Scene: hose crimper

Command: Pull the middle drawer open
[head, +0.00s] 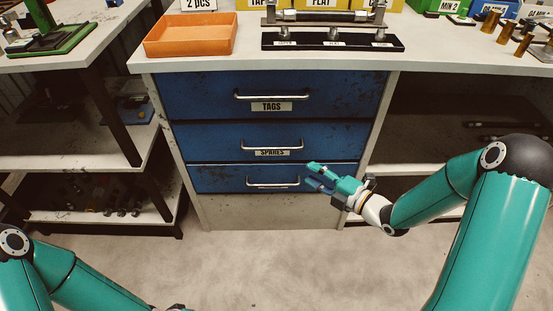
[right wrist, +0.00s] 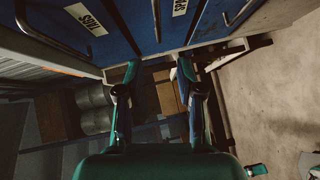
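The middle drawer (head: 210,143) is blue and shut, with a silver bar handle (head: 272,147) and a label reading SPARES. Its label also shows at the top of the right wrist view (right wrist: 180,6). My right gripper (head: 315,175) is in front of the bottom drawer's right end, below and to the right of the middle handle. In the right wrist view its two fingers (right wrist: 158,72) are apart with nothing between them. It is clear of the middle handle.
The TAGS drawer (head: 200,95) is above and the bottom drawer (head: 215,178) below, both shut. The worktop (head: 440,62) holds an orange tray (head: 190,35) and a black fixture (head: 333,42). Open shelves flank the cabinet. The floor in front (head: 270,265) is clear.

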